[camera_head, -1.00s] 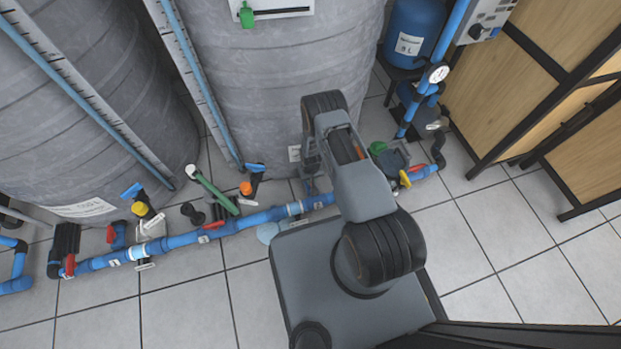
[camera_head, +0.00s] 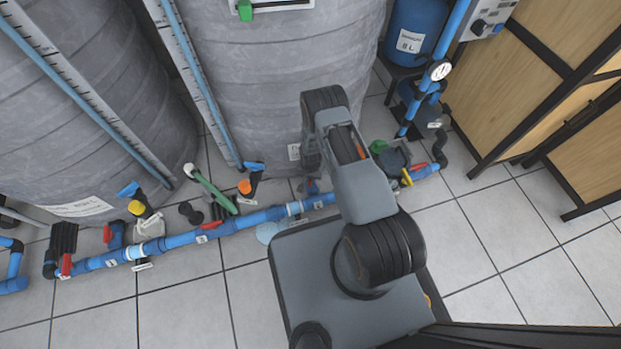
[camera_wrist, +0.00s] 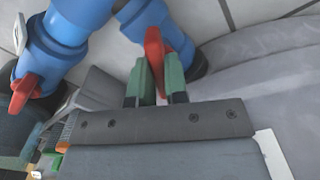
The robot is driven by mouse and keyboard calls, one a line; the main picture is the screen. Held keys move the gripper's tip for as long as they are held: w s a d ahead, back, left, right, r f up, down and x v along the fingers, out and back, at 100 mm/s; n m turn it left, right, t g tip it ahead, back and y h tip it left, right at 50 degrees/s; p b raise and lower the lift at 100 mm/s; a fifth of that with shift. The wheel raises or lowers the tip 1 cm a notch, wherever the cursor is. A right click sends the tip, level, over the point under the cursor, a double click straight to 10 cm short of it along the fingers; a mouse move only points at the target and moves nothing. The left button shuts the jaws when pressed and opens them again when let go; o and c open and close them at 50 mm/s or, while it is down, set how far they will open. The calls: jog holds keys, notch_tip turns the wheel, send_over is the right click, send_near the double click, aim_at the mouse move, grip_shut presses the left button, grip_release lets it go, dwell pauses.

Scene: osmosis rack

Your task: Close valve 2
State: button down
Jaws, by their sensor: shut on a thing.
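In the wrist view, my gripper (camera_wrist: 156,78) has its two green fingers on either side of a red valve handle (camera_wrist: 154,45) and is shut on it. The handle sits at a blue pipe fitting with a dark end. I cannot read a number on this valve. A second red handle (camera_wrist: 24,92) sits on the blue pipe to the left, apart from the fingers. In the head view, my arm hides most of the gripper and the held handle. The blue pipe line (camera_head: 250,221) runs along the floor and passes behind my arm.
Grey tanks (camera_head: 270,100) stand behind the pipe. A yellow handle (camera_head: 406,178) is right of my arm. Wooden cabinets (camera_head: 520,90) stand at right; the front floor is clear.

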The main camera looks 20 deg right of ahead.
jog(key=m+b, duration=0.1)
jog(key=m, duration=0.5)
jog(key=shift+m, duration=0.3)
jog(key=shift+m+b, duration=0.55)
jog(key=shift+m, duration=2.25)
jog(key=c, duration=1.1)
grip_release()
jog(key=shift+c, duration=0.2)
jog(key=shift+r, duration=0.1)
notch_tip(320, 180, up, 14)
jog(key=p, duration=0.6)
jog(key=shift+f, duration=0.2)
